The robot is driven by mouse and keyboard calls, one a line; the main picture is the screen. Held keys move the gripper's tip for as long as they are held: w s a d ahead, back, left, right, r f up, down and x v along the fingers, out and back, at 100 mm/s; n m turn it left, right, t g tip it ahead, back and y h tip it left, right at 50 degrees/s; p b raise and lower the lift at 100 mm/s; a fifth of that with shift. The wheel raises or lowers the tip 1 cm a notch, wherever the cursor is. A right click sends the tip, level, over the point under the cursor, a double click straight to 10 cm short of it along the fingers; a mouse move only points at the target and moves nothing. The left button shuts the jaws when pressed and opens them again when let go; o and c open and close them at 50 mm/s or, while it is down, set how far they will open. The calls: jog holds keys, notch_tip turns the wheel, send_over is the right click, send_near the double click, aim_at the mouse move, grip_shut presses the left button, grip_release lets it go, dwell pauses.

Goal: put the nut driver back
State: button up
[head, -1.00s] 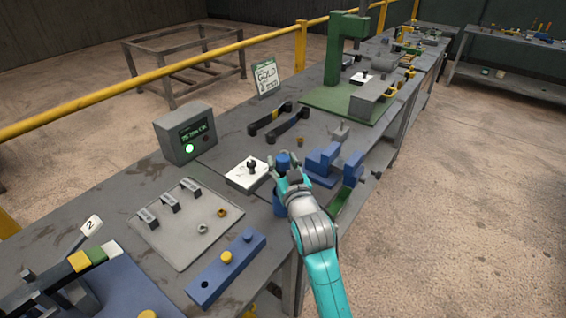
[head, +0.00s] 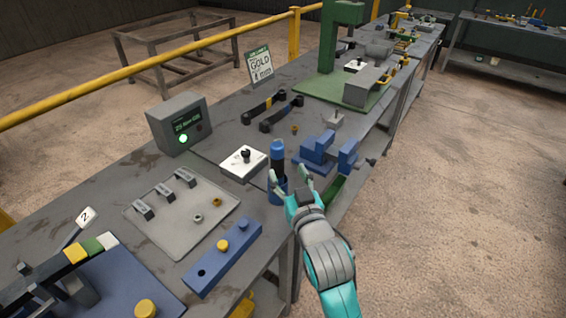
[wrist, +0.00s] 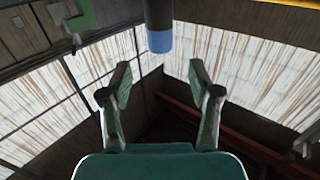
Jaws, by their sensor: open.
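The nut driver (head: 278,151), with a blue top and a dark lower part, stands upright in a small blue holder (head: 277,192) at the bench's front edge. Its lower end is hidden inside the holder. My gripper (head: 290,179) is open and empty, just in front and to the right of the driver, with its fingers apart from it. In the wrist view the driver (wrist: 159,30) shows at the top centre, beyond the open fingertips (wrist: 160,85), with its blue end pointing down in the picture. Nothing is between the fingers.
A blue vise (head: 318,150) sits close on the right. A white block with a black knob (head: 243,163) is on the left. The floor to the right is clear.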

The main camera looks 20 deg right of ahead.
jog(key=shift+s, duration=1.1)
jog(key=s+f+g+y, duration=0.1)
jog(key=s+f, duration=0.7)
jog(key=s, duration=0.2)
jog(key=s+f+g, duration=0.1)
jog(key=s+f, duration=0.6)
jog(key=s, duration=0.3)
jog(key=s+g, duration=0.1)
jog(key=s, duration=2)
jog(key=shift+s+d+f+n, duration=0.25)
jog(key=shift+s+f+n, duration=0.05)
jog(key=shift+f, duration=0.05)
